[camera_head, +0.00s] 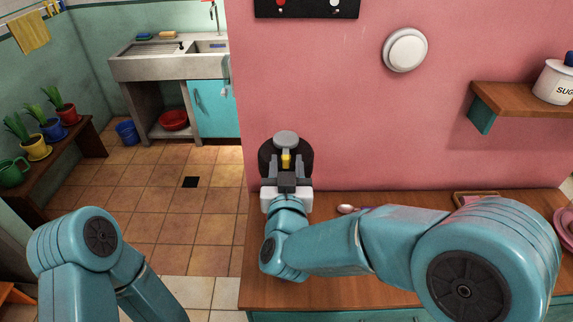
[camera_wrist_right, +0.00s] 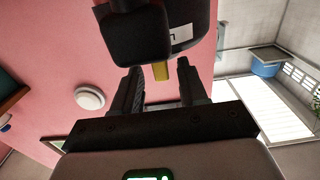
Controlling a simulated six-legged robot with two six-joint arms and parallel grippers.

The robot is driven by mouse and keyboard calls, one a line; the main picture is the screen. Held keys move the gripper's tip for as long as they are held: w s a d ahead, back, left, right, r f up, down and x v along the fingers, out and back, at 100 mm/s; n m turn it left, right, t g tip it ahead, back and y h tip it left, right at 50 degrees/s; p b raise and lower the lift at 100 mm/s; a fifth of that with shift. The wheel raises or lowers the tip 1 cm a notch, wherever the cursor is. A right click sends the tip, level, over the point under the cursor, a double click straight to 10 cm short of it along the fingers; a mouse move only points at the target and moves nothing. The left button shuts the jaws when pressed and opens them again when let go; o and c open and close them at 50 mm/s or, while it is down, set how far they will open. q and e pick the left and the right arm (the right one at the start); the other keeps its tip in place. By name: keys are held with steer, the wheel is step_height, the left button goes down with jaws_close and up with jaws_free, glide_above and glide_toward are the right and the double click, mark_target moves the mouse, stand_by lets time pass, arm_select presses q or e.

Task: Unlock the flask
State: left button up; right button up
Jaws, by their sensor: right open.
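The flask (camera_head: 268,159) is dark, with a grey top (camera_head: 286,138) and a yellow tab (camera_head: 286,161) on the side facing me. It stands beyond my right gripper (camera_head: 287,176); its lower part is hidden behind that gripper. In the right wrist view the dark flask (camera_wrist_right: 180,19) fills the top, with a pale label, and the yellow tab (camera_wrist_right: 161,72) shows between the two fingertips. My right gripper (camera_wrist_right: 161,78) is open around the line of the tab; I cannot tell whether it touches. My left arm shows at lower left, but its gripper is out of view.
The wooden counter (camera_head: 325,275) lies below my right arm, with a spoon (camera_head: 346,209) on it. A pink wall (camera_head: 350,130) rises behind. A shelf (camera_head: 515,96) with a sugar jar (camera_head: 555,82) juts out at right. Open tiled floor (camera_head: 190,215) lies at left.

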steer(key=shift+s+a, duration=0.1)
steer(key=shift+s, duration=0.05)
steer(key=shift+c, duration=0.6)
steer(key=shift+s+r, duration=0.1)
jaws_close()
steer(key=d+b, duration=0.2)
steer(key=d, duration=0.1)
steer(key=shift+d, duration=0.15)
steer(key=shift+c, duration=1.6)
jaws_free()
steer(key=o, duration=0.4)
steer(key=shift+a, duration=0.2)
steer(key=shift+o, duration=0.2)
steer(key=shift+w+d, duration=0.2)
steer(key=shift+s+a, duration=0.15)
